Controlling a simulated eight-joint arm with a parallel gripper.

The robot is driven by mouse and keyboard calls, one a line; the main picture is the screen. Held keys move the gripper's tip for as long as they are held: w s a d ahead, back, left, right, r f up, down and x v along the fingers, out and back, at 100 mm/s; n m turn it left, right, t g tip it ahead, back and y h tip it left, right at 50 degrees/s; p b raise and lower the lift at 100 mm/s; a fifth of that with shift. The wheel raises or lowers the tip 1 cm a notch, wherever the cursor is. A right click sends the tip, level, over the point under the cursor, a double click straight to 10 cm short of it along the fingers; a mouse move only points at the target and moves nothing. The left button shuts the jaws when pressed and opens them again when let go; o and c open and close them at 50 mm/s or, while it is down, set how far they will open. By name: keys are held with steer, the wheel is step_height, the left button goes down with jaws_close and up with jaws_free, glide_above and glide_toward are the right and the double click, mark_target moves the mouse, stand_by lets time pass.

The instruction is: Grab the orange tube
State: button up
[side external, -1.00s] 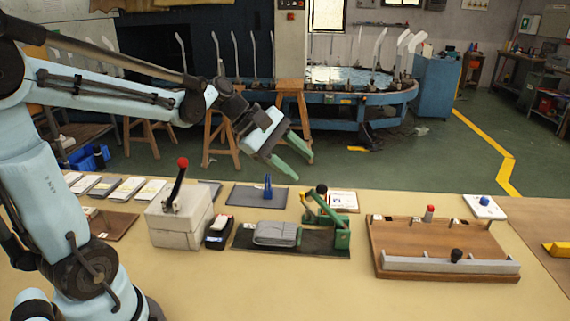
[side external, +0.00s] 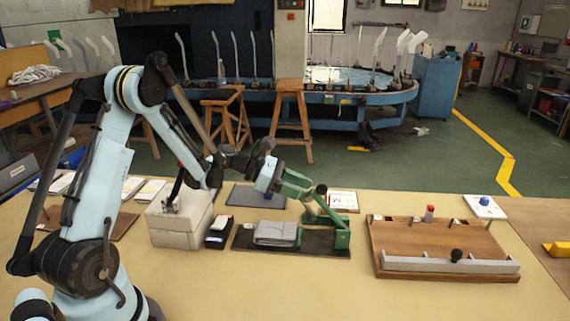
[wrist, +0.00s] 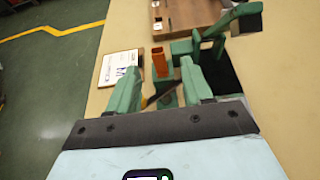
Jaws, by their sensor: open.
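A short upright orange tube (wrist: 160,59) shows in the wrist view beside the green lever device (wrist: 235,30). It lines up between my fingertips, and I cannot tell how far past them it lies. My gripper (wrist: 160,70) is open with two green fingers, and nothing shows held in it. In the side external view my gripper (side external: 306,187) points down and right over the left part of the green device (side external: 340,238). The orange tube cannot be made out there; my gripper and the device's arm cover that area.
A pale block with a lever (side external: 180,228) stands left, and a wooden board (side external: 440,240) lies right. The front table is clear.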

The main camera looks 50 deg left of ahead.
steer(key=x, duration=0.9)
steer(key=shift+w+f, duration=0.15)
steer(key=shift+w, duration=0.1)
steer(key=shift+c, duration=0.5)
jaws_close()
